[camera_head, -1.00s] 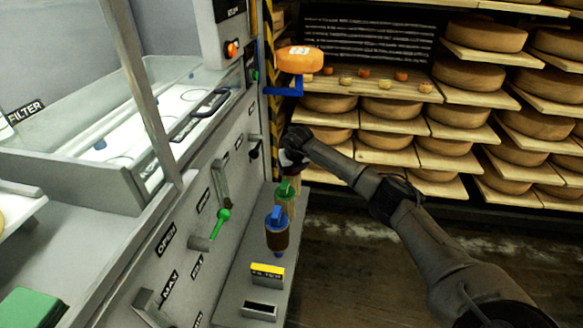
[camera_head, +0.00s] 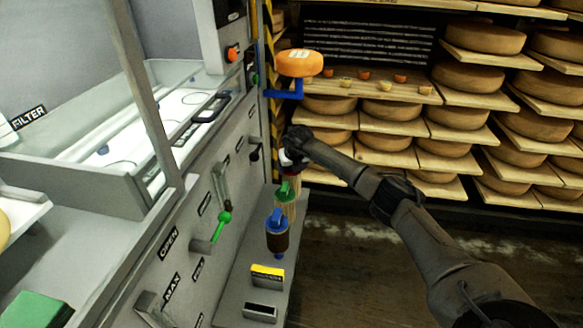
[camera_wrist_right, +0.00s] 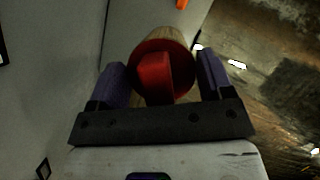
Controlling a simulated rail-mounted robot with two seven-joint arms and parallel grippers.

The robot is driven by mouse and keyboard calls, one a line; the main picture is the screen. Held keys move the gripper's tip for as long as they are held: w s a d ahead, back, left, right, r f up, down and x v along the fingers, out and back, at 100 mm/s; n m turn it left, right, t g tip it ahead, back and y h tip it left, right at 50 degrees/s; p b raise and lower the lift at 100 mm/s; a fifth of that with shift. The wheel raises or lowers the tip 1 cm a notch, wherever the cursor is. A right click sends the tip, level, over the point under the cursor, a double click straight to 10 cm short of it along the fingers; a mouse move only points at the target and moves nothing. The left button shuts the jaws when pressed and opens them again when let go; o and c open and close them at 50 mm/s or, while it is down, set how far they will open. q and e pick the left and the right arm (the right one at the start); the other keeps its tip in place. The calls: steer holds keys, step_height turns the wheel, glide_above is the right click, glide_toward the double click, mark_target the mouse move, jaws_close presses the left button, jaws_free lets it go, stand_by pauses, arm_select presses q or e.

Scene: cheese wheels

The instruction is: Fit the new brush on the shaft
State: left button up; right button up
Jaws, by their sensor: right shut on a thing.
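My right gripper (camera_head: 291,150) is low beside the front of the grey machine. In the right wrist view my right gripper (camera_wrist_right: 162,82) has its two purple fingers on either side of a red-topped brush (camera_wrist_right: 160,76) with a raised red grip. Pale wood-coloured material shows behind the red disc. In the head view the gripper mostly hides this brush. A green-handled brush (camera_head: 286,190) with pale bristles and a blue-handled brush (camera_head: 277,222) with dark brown bristles stand nearer, in a row with it. I cannot pick out the shaft with certainty. My left gripper is out of view.
The grey machine (camera_head: 150,245) fills the left, with a green-knobbed lever (camera_head: 224,217) projecting from its front. A yellow-topped block (camera_head: 267,272) sits on the low ledge. An orange cheese wheel (camera_head: 299,63) is above a blue bracket (camera_head: 286,94). Cheese shelves stand behind; floor is open at right.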

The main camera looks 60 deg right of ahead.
steer(key=shift+r+p, duration=0.55)
steer(key=shift+r, duration=0.2)
steer(key=shift+r+p, duration=1.1)
steer(key=shift+r, duration=0.1)
steer(key=shift+r+p, duration=0.8)
steer(key=shift+r, duration=0.15)
steer(key=shift+r+p, duration=0.35)
steer(key=shift+p, duration=0.1)
steer(key=shift+r, duration=0.2)
